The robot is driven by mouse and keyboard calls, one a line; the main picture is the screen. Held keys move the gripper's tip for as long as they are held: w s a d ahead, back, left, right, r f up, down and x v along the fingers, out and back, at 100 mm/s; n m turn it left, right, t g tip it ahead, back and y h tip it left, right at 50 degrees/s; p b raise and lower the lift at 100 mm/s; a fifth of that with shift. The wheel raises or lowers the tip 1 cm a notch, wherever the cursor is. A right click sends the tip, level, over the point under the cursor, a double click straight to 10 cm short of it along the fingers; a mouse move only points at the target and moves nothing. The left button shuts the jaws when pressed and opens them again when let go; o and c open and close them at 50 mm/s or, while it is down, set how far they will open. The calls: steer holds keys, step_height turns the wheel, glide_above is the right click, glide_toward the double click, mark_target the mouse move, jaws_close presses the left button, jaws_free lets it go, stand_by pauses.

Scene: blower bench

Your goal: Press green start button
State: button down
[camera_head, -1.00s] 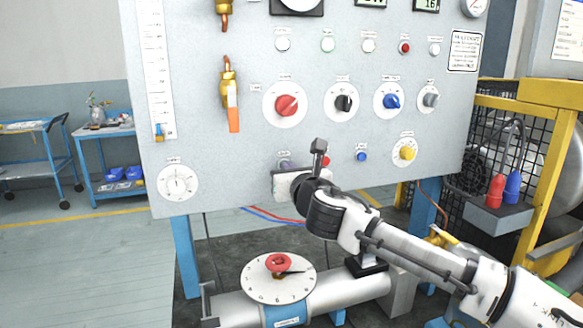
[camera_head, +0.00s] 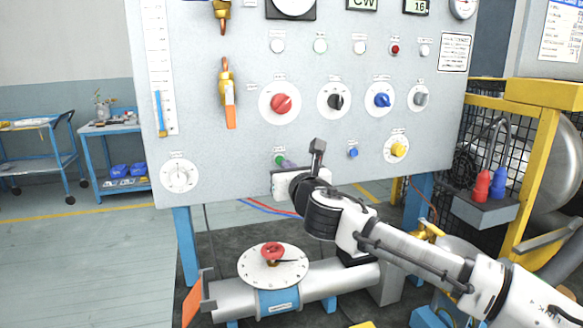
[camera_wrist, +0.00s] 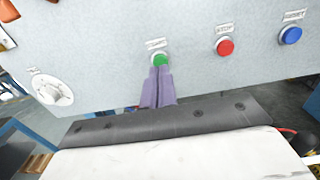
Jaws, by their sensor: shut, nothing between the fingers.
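The green start button (camera_head: 280,160) is on the lower part of the grey panel, left of the blue button (camera_head: 353,153). In the wrist view the green button (camera_wrist: 160,60) sits right beyond the tips of my gripper (camera_wrist: 159,70). The two purple fingers are together with nothing between them and cover the button's lower part. I cannot tell whether they touch it. In the head view my gripper (camera_head: 288,164) is partly hidden behind my wrist, just below and right of the green button. A red stop button (camera_wrist: 225,46) is to the right in the wrist view.
The panel (camera_head: 210,150) also carries a white dial (camera_head: 180,175), a yellow knob (camera_head: 399,150) and a row of larger knobs above. A pipe valve with a red handle (camera_head: 272,252) is below. A yellow fence (camera_head: 535,180) stands at the right.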

steer(key=b+v, duration=0.1)
steer(key=v, duration=0.8)
steer(key=shift+s, duration=0.25)
steer(key=shift+d, duration=0.1)
